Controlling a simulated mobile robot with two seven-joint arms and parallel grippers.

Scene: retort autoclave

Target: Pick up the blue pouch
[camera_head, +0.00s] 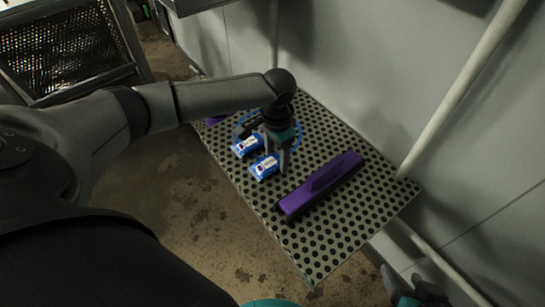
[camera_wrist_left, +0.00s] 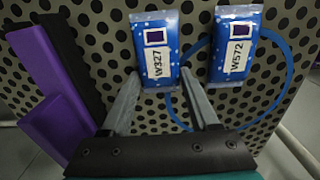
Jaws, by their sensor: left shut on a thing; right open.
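Two blue pouches with white labels lie on a perforated shelf (camera_head: 350,225). One blue pouch (camera_head: 265,167) is nearer the purple tool; it shows in the left wrist view (camera_wrist_left: 158,60) with a label that seems to read W327. My left gripper (camera_head: 275,160) points down at it, with one finger on each side of its near end, and is shut on it. The other blue pouch (camera_head: 247,146), seemingly labelled W572 in the left wrist view (camera_wrist_left: 236,45), lies beside it, outside the fingers. My right gripper (camera_head: 403,277) is open and empty at the lower right, off the shelf.
A purple tool with a dark strip (camera_head: 320,186) lies on the shelf near the held pouch. A wall and a pale pipe (camera_head: 465,85) bound the shelf's far side. The shelf's near corner is clear.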

